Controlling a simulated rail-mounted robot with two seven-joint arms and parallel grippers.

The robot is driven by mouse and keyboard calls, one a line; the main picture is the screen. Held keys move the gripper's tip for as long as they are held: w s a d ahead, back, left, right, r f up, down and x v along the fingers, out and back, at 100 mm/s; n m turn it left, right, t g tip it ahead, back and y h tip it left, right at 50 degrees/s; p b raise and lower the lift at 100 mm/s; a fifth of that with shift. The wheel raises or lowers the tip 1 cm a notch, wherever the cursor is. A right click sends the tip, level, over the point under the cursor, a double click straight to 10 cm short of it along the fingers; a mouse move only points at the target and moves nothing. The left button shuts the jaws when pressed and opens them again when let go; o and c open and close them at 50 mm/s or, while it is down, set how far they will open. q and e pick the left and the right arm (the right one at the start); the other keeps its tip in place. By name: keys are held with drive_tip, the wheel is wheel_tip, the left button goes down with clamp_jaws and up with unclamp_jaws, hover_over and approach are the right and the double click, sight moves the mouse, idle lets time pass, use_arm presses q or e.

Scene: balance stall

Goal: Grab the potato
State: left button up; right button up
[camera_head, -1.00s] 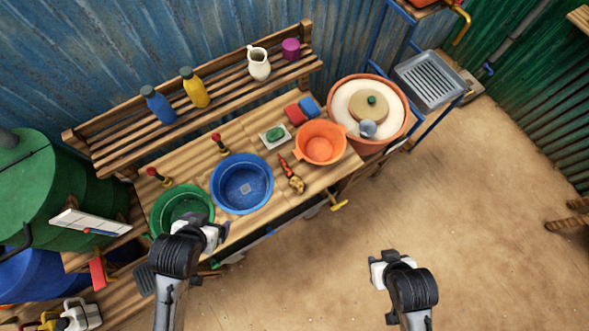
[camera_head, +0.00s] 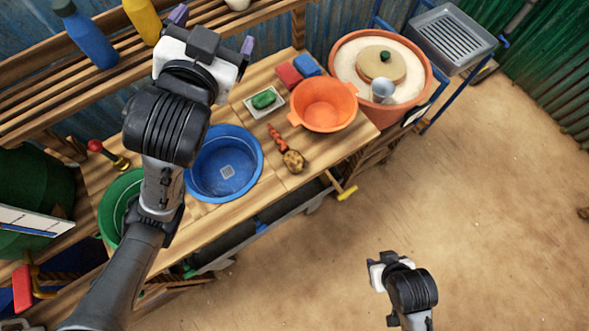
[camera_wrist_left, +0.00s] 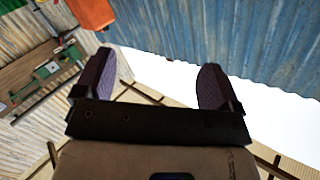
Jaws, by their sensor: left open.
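The potato (camera_head: 294,161) is a small brown lump on the wooden table, to the right of the blue basin and just below a reddish carrot-like item (camera_head: 278,137). My left gripper (camera_head: 212,27) is raised over the back of the table, up and to the left of the potato and well apart from it. Its purple-tipped fingers are spread and empty; they also show in the left wrist view (camera_wrist_left: 153,88), facing the corrugated wall and bright sky. My right gripper (camera_head: 377,273) is low over the bare floor, its fingers too small to read.
A blue basin (camera_head: 188,177) and a green basin (camera_head: 108,213) stand left of the potato. An orange bowl (camera_head: 355,118), a small white dish (camera_head: 252,112) with a green item, and red (camera_head: 288,75) and blue (camera_head: 307,65) blocks lie behind it. Bottles (camera_head: 88,40) stand on the shelf.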

use_arm(q)
drive_tip(key=s+d+r+m+t+h+b, duration=0.1)
drive_tip(key=d+r+m+t+h+b, duration=0.15)
drive_tip(key=d+m+h+b, duration=0.6)
drive_tip(key=s+d+r+m+t+h+b, duration=0.2)
drive_tip(key=d+r+m+h+b, duration=0.1)
drive_tip(key=d+m+h+b, duration=0.55)
drive_tip(key=d+f+m+g+h, duration=0.4)
drive_tip(key=d+m+g+h, duration=0.2)
drive_tip(key=m+g, duration=0.6)
drive_tip(key=n+g+y, duration=0.6)
drive_tip(key=g+y, duration=0.3)
drive_tip(key=y, duration=1.6)
approach(295, 158)
wheel_tip(295, 158, down, 6)
drive_tip(key=shift+s+r+b, duration=0.1)
drive_tip(key=shift+b, duration=1.1)
drive_tip(key=shift+f+b, duration=1.2)
drive_tip(key=shift+f, duration=1.4)
drive_tip(key=shift+c, duration=0.6)
drive_tip(key=c, duration=0.9)
use_arm(e)
wheel_tip(295, 158, down, 24)
drive_tip(key=shift+d+f, duration=0.15)
